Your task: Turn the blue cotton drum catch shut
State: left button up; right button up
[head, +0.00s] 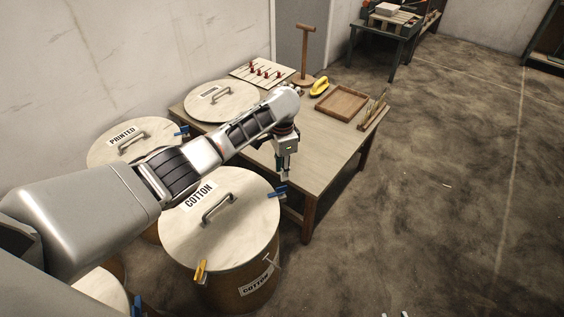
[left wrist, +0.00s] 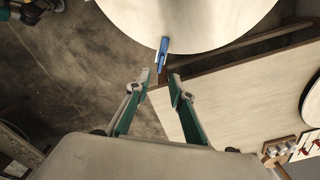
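The cotton drum (head: 245,240) has a pale round lid with a grey handle and a "COTTON" label. Its blue catch (head: 278,191) sits at the lid's right rim, beside the table. In the left wrist view the blue catch (left wrist: 163,48) sticks out from the lid's edge towards my gripper. My left gripper (head: 283,177) points down just above the catch in the head view. Its fingers (left wrist: 160,75) are apart, with nothing between them; the catch lies just beyond their tips. Two small pale tips at the head view's bottom edge may be my right gripper (head: 394,314).
The cotton drum also has a yellow catch (head: 201,271) at its front rim. The printed drum (head: 110,152) stands behind it, left. The wooden table (head: 318,160) is close to the gripper and holds a tray (head: 341,103), another lid and a yellow tool (head: 319,86). Floor on the right is clear.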

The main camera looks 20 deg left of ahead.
pick_arm(q)
notch_tip(320, 180, up, 4)
jog(key=shift+f, duration=0.25)
dwell(0.5)
